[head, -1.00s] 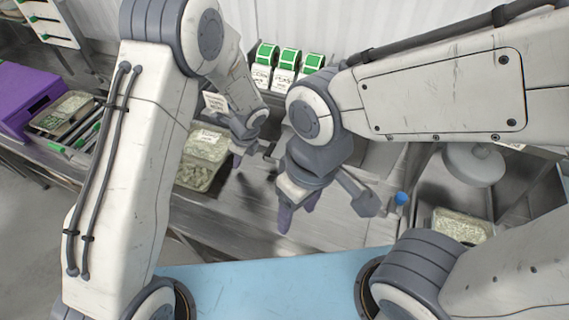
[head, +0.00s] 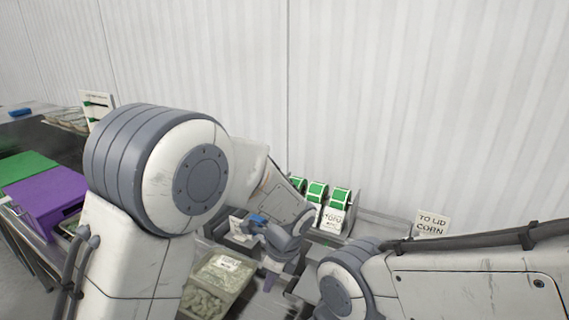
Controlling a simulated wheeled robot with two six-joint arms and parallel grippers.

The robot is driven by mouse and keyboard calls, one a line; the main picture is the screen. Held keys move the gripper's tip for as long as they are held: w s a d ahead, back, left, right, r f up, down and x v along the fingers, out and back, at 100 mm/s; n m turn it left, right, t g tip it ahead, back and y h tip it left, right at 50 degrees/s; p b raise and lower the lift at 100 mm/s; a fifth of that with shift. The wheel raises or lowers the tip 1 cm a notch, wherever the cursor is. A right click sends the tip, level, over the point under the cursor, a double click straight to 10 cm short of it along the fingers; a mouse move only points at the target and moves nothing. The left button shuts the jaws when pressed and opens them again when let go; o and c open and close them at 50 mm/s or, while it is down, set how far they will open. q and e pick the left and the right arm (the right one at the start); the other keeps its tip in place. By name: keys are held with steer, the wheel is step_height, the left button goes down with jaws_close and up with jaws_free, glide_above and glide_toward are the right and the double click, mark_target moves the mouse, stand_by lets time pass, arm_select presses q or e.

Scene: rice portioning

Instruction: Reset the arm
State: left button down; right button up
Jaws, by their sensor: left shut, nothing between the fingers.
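My left arm comes in from the left, with its large round joint filling much of the middle left. My left gripper (head: 269,282) is at the lower middle, small and partly behind my own links. My right arm comes in from the right along the bottom edge. Its gripper is below the picture.
Green label rolls (head: 316,190) stand behind the left gripper. A "TO LID CORN" sign (head: 431,224) stands farther right by the wall. A purple box (head: 45,208) is at the left. A ribbed white wall (head: 400,90) closes the back.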

arm_select(q)
steer(key=s+n+g+h+b, duration=0.1)
steer(key=s+n+h+b, duration=0.2)
steer(key=s+n, duration=1.1)
steer(key=s+b, duration=0.3)
steer(key=s, duration=0.6)
steer(key=shift+s+a+h, duration=0.15)
steer(key=shift+a+h, duration=0.1)
steer(key=shift+h, duration=0.05)
